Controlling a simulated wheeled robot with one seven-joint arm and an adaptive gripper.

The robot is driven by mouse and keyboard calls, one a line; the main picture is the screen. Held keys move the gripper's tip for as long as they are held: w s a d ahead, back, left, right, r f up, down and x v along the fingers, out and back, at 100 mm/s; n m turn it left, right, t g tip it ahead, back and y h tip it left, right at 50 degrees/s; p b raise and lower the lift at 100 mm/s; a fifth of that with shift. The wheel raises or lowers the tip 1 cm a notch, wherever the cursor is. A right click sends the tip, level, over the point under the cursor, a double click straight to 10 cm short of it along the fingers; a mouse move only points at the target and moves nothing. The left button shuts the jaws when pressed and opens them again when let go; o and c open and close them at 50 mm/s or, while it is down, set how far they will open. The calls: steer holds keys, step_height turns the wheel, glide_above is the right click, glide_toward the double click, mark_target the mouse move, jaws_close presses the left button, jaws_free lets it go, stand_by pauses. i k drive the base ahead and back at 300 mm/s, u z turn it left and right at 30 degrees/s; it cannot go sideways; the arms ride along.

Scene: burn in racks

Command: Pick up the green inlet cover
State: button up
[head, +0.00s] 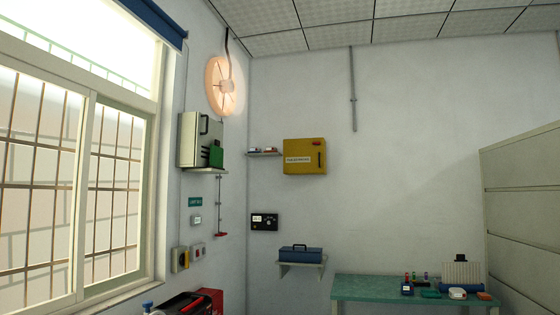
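A bright green block-shaped piece (216,157) is at the lower front of a cream wall unit (188,139), beside dark fittings. The unit sits above a small shelf on the left wall by the window. A flat green item (431,294) lies on the teal table at the lower right. Both are small here, and I cannot tell for sure which is the inlet cover. My gripper is not in view.
The teal-topped table (365,288) holds several small items. A blue toolbox (300,254) sits on a wall shelf. A yellow cabinet (305,157) hangs on the back wall. A red and black object (205,302) is at bottom left. Large cream panels stand at right.

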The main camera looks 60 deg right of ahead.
mark_target(216, 152)
steer(key=z, duration=2.05)
steer(key=i, duration=0.75)
steer(key=z, duration=0.7)
steer(key=i, duration=1.55)
steer(key=u, duration=0.85)
steer(key=i, duration=1)
steer(key=u, duration=1)
steer(key=i, duration=0.25)
steer(key=u, duration=0.25)
